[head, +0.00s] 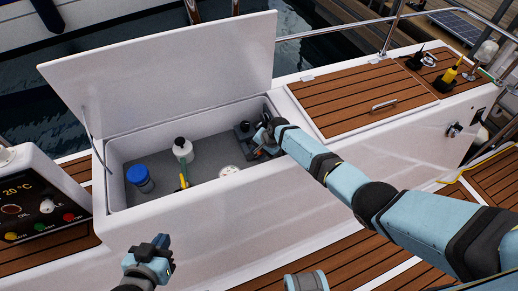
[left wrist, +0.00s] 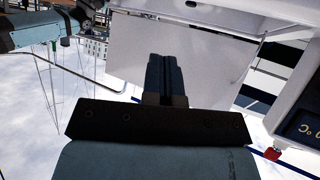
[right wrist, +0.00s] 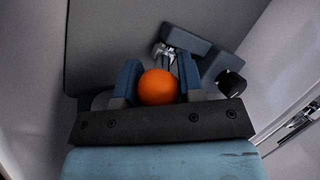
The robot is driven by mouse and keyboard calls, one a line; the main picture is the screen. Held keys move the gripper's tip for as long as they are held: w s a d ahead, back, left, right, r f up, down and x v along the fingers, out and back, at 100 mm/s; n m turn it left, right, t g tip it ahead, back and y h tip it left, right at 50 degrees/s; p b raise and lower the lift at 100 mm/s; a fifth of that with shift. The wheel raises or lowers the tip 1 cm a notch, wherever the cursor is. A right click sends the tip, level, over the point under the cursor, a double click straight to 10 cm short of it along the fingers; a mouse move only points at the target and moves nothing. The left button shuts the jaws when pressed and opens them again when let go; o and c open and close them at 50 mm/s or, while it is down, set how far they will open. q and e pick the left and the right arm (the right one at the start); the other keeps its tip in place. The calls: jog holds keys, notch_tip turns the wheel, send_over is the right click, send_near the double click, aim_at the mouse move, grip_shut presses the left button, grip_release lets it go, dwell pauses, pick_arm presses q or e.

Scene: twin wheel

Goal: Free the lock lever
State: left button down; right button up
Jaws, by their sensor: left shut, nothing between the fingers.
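My right gripper (right wrist: 158,75) is low inside the open locker. In the right wrist view its fingers stand on both sides of an orange ball knob (right wrist: 157,87), with no gap showing. The knob appears to be the lever's end; the lever's shaft is mostly hidden. A grey-blue block with a metal fitting (right wrist: 205,62) lies beyond it, and the grey mount (head: 245,130) shows in the head view at the locker's right end. My left gripper (head: 160,241) is shut and empty, outside the locker in front of its wall; its closed fingers show in the left wrist view (left wrist: 166,75).
The white lid (head: 165,75) stands open behind the locker (head: 150,207). Inside are a blue-capped jar (head: 139,177), a white bottle (head: 183,150), a yellow-handled tool (head: 183,181) and a white round item (head: 230,171). A button panel (head: 40,210) is at left; a teak hatch (head: 355,95) is at right.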

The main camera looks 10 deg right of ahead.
jog(key=o, duration=0.4)
jog(key=shift+f, duration=0.1)
jog(key=p+v, duration=0.5)
jog(key=v, duration=0.8)
jog(key=shift+s+d+r, duration=0.15)
jog(key=shift+r, duration=0.2)
